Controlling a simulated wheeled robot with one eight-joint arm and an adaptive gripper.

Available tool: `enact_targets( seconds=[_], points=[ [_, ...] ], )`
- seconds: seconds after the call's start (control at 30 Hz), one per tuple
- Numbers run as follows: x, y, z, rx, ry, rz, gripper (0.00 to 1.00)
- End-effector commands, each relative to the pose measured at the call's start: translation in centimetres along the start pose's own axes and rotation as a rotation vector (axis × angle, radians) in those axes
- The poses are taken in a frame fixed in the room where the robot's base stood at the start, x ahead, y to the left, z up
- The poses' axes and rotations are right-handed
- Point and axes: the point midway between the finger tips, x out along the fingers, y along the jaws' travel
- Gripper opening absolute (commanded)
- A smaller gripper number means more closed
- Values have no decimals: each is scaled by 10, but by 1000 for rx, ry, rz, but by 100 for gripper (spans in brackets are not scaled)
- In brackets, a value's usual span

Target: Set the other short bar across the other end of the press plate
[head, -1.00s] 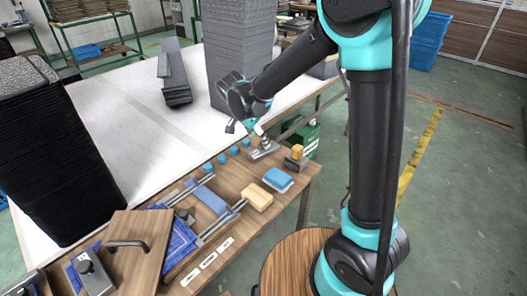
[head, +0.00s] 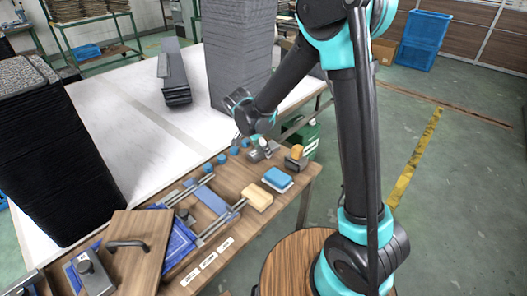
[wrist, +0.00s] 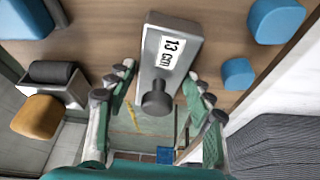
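A short grey metal bar with a "13 cm" label and a round knob (wrist: 165,55) lies on the wooden table at its far right corner. It also shows in the head view (head: 265,154), partly hidden by my gripper. My gripper (wrist: 158,84) is open, with one finger on each side of the knob, apart from it. A wooden board with a black handle (head: 135,265), perhaps the press plate, lies at the near left. A grey block with a knob (head: 94,280) is at its left. Metal rails with a blue pad (head: 211,200) are beyond the board.
A block with an orange knob (head: 297,158), a blue sponge (head: 278,178) and a tan sponge (head: 257,197) sit along the right. Small blue caps (head: 222,159) line the far edge. Tall dark stacks (head: 50,150) stand behind on a white table.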

Motion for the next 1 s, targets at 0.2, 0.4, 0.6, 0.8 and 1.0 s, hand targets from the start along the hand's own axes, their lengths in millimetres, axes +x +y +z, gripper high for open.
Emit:
enact_targets(
  seconds=[0.2,0.4,0.6,0.8,1.0],
  points=[
    [0,0,0,0,0,0,21],
    [0,0,0,0,0,0,0],
    [0,0,0,0,0,0,0],
    [-7,0,-3,0,0,0,0],
    [-31,1,-13,0,0,0,0]
  ],
)
